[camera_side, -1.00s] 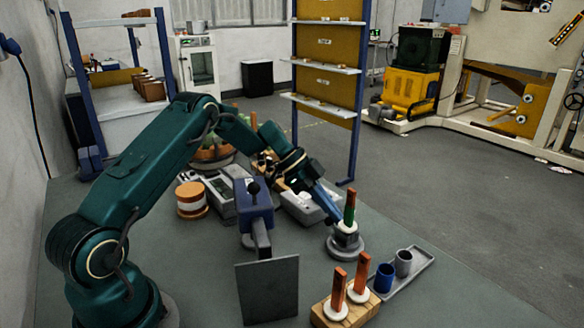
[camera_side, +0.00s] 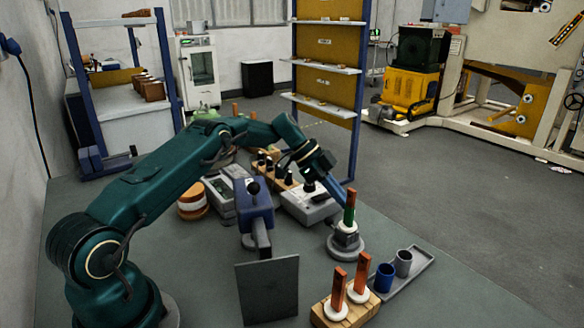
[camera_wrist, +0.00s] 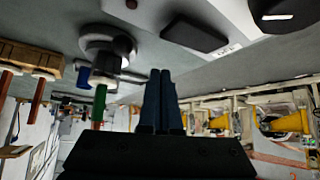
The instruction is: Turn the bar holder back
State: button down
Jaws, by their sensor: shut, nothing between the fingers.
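The bar holder (camera_side: 346,246) has a round grey base with a dark block on it. A bar with a copper top and green lower part (camera_side: 349,212) stands upright in it, with a white ring at its foot. In the wrist view, the holder (camera_wrist: 108,48) and the green part of the bar (camera_wrist: 99,105) appear upside down, left of my fingers. My gripper (camera_wrist: 160,72) is shut and empty, its fingers side by side. In the side view, my gripper (camera_side: 341,206) is close beside the bar, at its upper left; contact cannot be told.
A wooden block (camera_side: 345,310) with two copper bars in white rings stands at the front. A grey tray (camera_side: 415,272) beside it carries a blue cup (camera_side: 384,277) and a grey cup (camera_side: 403,263). A blue device with a dark plate (camera_side: 267,290) stands left of the holder.

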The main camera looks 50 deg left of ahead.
aim_at(328, 219)
jog(key=s+r, duration=0.6)
jog(key=shift+d+r, duration=0.3)
jog(key=shift+r, duration=0.1)
jog(key=c, duration=1.4)
grip_release()
jog(key=shift+s+r, duration=0.15)
jog(key=shift+s, duration=0.05)
jog(key=o, duration=0.5)
jog(key=shift+s, duration=0.15)
jog(key=shift+o, duration=1)
jog(key=f+y, duration=0.1)
jog(key=s+a+f+g+y, duration=0.1)
jog(key=f+m+g+y, duration=0.1)
jog(key=shift+s+a, duration=0.15)
jog(key=shift+a, duration=0.15)
jog(key=y, duration=0.1)
jog(key=m+y, duration=0.1)
jog(key=y, duration=0.1)
jog(key=shift+w+a+f+m, duration=0.25)
jog(key=shift+w+f+m, duration=0.05)
jog(key=shift+w+f, duration=0.05)
jog(key=shift+w+d+r+m+y, duration=0.1)
jog(key=shift+w+d+m+y, duration=0.55)
jog(key=shift+d+m+y, duration=0.3)
jog(key=shift+x, duration=2.5)
jog(key=shift+d, duration=0.15)
jog(key=shift+c, duration=0.3)
jog(key=shift+s, duration=0.1)
grip_shut()
